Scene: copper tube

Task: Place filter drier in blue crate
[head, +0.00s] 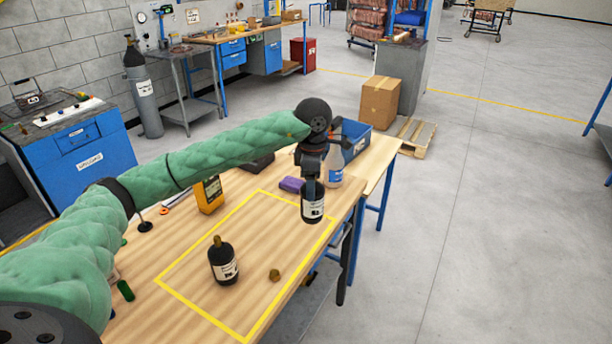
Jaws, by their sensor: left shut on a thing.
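My left gripper (311,176) points down and is shut on a black filter drier (313,207) with a white label. The drier hangs upright near the right corner of the yellow-outlined area on the wooden table; its top is hidden between the fingers. I cannot tell whether its bottom touches the table. A second black drier (223,264) with a brass-coloured top stands inside the yellow outline. The blue crate (358,138) is at the table's far end, behind my gripper and partly hidden by it. My right gripper is not in view.
A clear bottle (335,168) with a label stands between my gripper and the crate. A purple object (291,185) lies to the left of the gripper. A yellow meter (209,195) and a small brass fitting (274,275) are on the wooden table (185,314).

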